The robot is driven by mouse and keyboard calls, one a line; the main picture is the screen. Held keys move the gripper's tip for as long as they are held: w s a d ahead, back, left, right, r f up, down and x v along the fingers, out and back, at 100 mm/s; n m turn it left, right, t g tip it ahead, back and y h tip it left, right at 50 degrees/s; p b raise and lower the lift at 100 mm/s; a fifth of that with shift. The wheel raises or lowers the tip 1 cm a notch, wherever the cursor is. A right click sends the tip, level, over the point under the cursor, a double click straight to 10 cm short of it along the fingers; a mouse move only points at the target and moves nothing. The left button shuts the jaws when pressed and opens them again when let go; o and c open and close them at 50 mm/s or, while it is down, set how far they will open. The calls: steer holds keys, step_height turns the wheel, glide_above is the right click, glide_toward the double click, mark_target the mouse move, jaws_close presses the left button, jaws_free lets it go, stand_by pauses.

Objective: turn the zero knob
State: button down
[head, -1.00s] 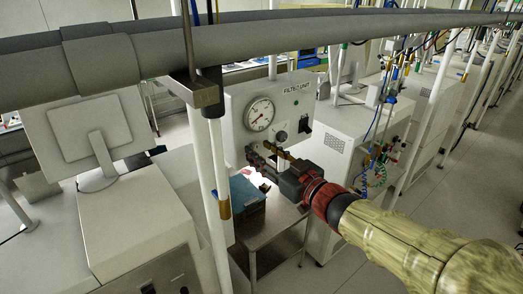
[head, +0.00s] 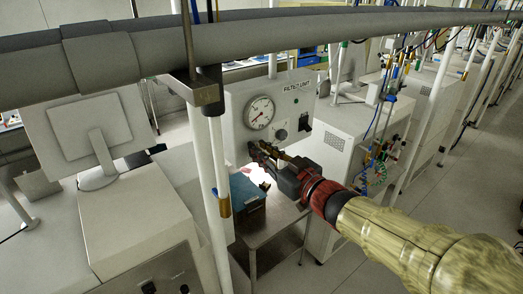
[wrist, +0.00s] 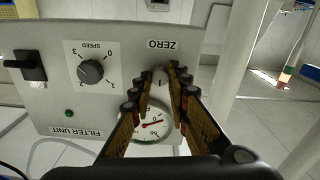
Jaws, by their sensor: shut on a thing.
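The filter unit is a grey box (head: 235,105) with a dial gauge (head: 259,112) on its front. In the wrist view the panel (wrist: 45,110) appears upside down. The zero knob (wrist: 160,76) sits beside the ZERO label, between my fingertips, partly covered by them. It is hidden behind my gripper in the head view. My gripper (head: 257,151) is at the panel just below the gauge, and in the wrist view my gripper (wrist: 158,80) is shut on the zero knob. The gauge (wrist: 153,124) shows between the fingers, its red needle partly visible.
A speed knob (wrist: 91,71), a black switch (wrist: 32,67) and a green lamp (wrist: 69,114) are on the same panel. A blue box (head: 247,192) stands on the metal table (head: 270,226) below. White posts (head: 221,165) rise left of the unit.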

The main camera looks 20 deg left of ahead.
steer(key=shift+f+b, duration=0.1)
steer(key=shift+b, duration=0.3)
steer(key=shift+n+b, duration=6.95)
steer(key=shift+n, duration=0.15)
steer(key=c, duration=1.7)
jaws_free()
steer(key=shift+c, duration=0.2)
steer(key=shift+o, duration=0.3)
